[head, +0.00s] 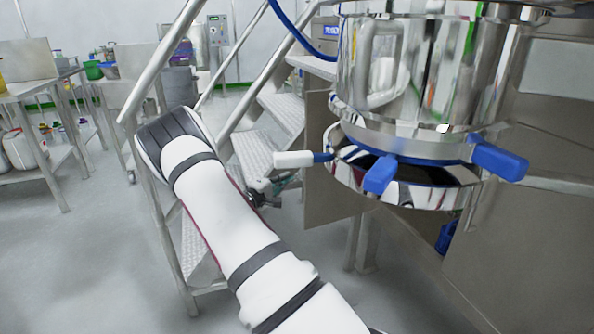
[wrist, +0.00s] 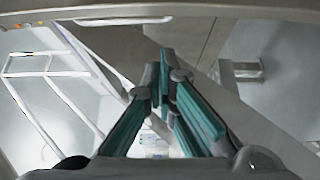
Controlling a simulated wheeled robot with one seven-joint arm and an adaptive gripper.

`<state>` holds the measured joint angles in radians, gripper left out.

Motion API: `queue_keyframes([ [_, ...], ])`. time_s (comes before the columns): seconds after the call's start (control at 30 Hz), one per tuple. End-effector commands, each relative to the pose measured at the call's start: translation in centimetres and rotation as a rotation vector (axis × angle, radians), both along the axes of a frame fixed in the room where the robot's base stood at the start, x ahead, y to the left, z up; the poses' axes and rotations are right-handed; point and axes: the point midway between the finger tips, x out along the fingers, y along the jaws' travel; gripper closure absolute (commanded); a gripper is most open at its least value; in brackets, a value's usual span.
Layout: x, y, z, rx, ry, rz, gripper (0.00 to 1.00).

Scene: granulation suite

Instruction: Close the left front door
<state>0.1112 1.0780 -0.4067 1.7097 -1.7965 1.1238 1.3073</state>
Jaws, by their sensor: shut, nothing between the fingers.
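A flat grey-brown panel (head: 325,190), which looks like the left front door, stands upright below and left of the steel vessel in the head view. It stands out at an angle to the cabinet face on the right, so it looks open. My gripper (head: 287,183) is just left of this panel, partly hidden by my arm. I cannot tell whether it touches the panel. In the wrist view my gripper (wrist: 166,62) has its teal fingers together at the tips, with nothing between them. A grey-brown surface (wrist: 185,32) lies beyond the fingertips.
The steel vessel (head: 400,75) with blue and white clamp handles (head: 500,161) overhangs the panel. Metal steps with rails (head: 262,152) stand close behind my arm. Shelved tables (head: 35,90) are at the far left. Grey floor (head: 90,250) is clear at lower left.

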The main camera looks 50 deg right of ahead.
Motion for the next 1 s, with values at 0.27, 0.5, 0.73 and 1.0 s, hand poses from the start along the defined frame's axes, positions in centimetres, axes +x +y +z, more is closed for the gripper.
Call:
queue_keyframes([
  [0.27, 0.0, -4.7, -0.1, -0.002, -0.001, -0.005, 1.00],
  [0.5, 0.3, -8.1, -0.1, 0.000, -0.001, -0.003, 1.00],
  [0.73, 0.4, -9.3, 0.0, 0.000, 0.000, -0.002, 1.00],
  [1.0, 0.4, -9.3, 0.0, 0.000, 0.000, -0.002, 1.00],
])
